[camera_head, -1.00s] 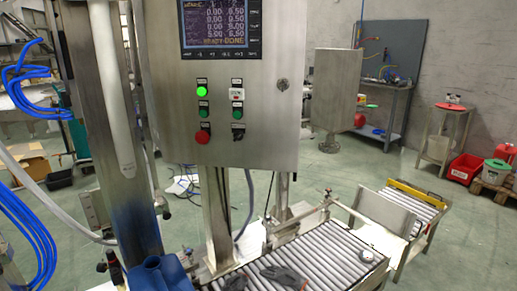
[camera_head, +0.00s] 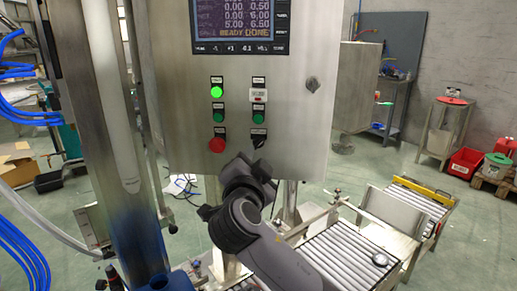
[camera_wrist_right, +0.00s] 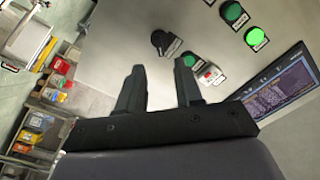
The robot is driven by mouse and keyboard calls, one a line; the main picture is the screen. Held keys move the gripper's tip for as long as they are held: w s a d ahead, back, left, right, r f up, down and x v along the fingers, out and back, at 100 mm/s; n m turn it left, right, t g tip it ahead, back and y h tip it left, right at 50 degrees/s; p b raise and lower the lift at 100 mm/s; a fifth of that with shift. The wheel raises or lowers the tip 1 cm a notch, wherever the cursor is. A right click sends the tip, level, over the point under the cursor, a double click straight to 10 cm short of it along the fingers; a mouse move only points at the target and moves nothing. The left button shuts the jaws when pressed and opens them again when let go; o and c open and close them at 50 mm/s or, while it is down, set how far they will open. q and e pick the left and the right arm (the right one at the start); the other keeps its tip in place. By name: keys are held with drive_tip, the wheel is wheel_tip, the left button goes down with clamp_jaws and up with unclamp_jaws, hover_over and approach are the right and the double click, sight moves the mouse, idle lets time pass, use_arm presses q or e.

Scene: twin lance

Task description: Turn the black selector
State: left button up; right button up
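The black selector (camera_head: 259,141) is a small dark knob at the lower right of the button group on the steel control panel, below a green button. In the right wrist view the selector (camera_wrist_right: 161,40) lies beyond the fingertips, between their two lines of reach. My right gripper (camera_wrist_right: 158,72) is open and empty, its two dark fingers apart and pointing toward the panel. In the head view my right gripper (camera_head: 246,172) is just below the selector; its fingertips are hard to make out there. No contact with the selector shows. My left gripper is not in view.
A red button (camera_head: 217,145) sits left of the selector, with green buttons and a lit green lamp (camera_head: 216,92) above. A screen (camera_head: 238,22) is at the panel top. A roller conveyor (camera_head: 345,258) runs below right.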

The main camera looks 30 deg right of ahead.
sight(259, 145)
drive_tip(key=p+x, duration=0.1)
drive_tip(key=x, duration=0.5)
drive_tip(key=shift+r+p, duration=0.1)
drive_tip(key=shift+p, duration=0.3)
drive_tip(key=shift+w+d, duration=0.3)
drive_tip(key=shift+w, duration=0.1)
clamp_jaws()
